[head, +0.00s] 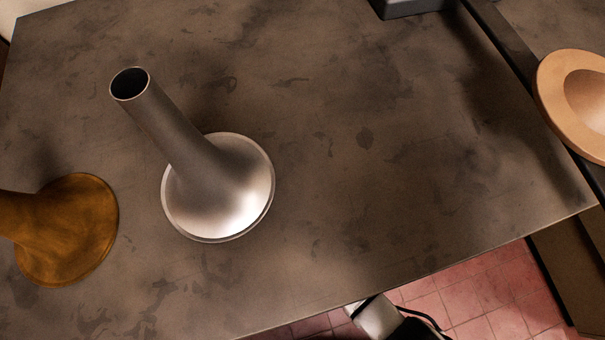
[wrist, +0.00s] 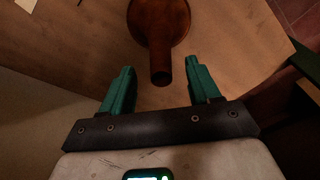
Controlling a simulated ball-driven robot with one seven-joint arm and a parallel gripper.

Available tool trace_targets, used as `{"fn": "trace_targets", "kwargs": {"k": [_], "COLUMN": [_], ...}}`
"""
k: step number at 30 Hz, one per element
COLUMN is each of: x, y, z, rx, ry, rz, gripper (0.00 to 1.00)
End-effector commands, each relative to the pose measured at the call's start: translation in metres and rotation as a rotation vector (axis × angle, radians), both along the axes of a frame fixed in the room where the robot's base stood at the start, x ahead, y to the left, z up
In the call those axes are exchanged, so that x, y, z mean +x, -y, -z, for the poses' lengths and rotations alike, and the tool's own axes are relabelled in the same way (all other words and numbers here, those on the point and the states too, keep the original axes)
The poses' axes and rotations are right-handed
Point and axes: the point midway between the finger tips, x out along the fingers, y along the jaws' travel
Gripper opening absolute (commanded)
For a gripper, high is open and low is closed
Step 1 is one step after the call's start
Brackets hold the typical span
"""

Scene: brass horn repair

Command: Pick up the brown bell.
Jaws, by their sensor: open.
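The brown bell (head: 75,235) stands on its flared rim on the table at the left of the head view. Its neck runs out of that picture on the left. In the wrist view the brown bell (wrist: 157,33) is at the top centre, with its dark neck end pointing toward my gripper (wrist: 159,66). The two green fingers are open and apart, one on each side of the neck end in the picture. No contact between fingers and bell shows.
A silver bell (head: 225,195) stands flared side down just right of the brown one. A tan ring-shaped piece (head: 555,105) is at the right edge, by a dark bar. A dark box (head: 410,8) is at the top. The table (head: 350,200) is clear in the middle.

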Motion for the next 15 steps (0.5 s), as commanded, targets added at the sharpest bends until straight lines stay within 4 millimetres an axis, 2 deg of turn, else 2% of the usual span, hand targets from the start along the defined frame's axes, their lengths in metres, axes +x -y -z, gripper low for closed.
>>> {"fn": "trace_targets", "kwargs": {"k": [1, 6, 15], "x": [-0.001, 0.000, 0.000], "y": [-0.001, -0.003, -0.003], "z": [0.013, 0.029, 0.031], "rx": [-0.001, 0.001, 0.001], "ry": [-0.002, 0.000, 0.000], "rz": [-0.001, 0.000, 0.000], "gripper": [0.61, 0.61, 0.60]}}
